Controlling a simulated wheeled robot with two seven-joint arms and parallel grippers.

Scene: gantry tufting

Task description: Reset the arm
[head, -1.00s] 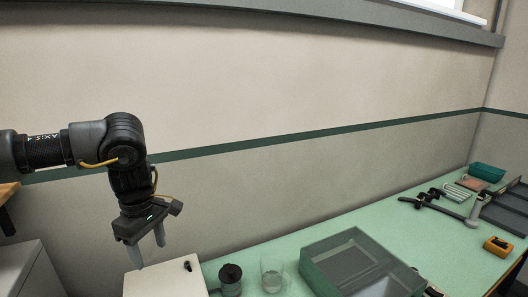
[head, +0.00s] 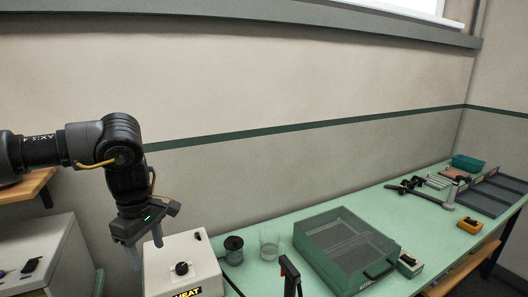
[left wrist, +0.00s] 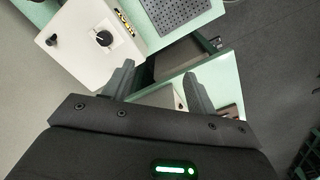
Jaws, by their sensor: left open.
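My left arm comes in from the left in the head view, with its black forearm level and its wrist bent down. My left gripper (head: 146,250) points downward, open and empty, in front of the wall and near the left side of a white box marked HEAT (head: 208,268). In the left wrist view, the two grey fingers of the left gripper (left wrist: 158,88) stand wide apart with nothing between them. The white box with its black knob also shows there (left wrist: 75,40), beyond the fingers. My right gripper is in neither view.
A green table (head: 310,228) runs along the wall. On it stand a dark spool (head: 233,250), a clear glass (head: 269,245) and a green lidded case (head: 345,245). A white cabinet (head: 50,250) stands at left.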

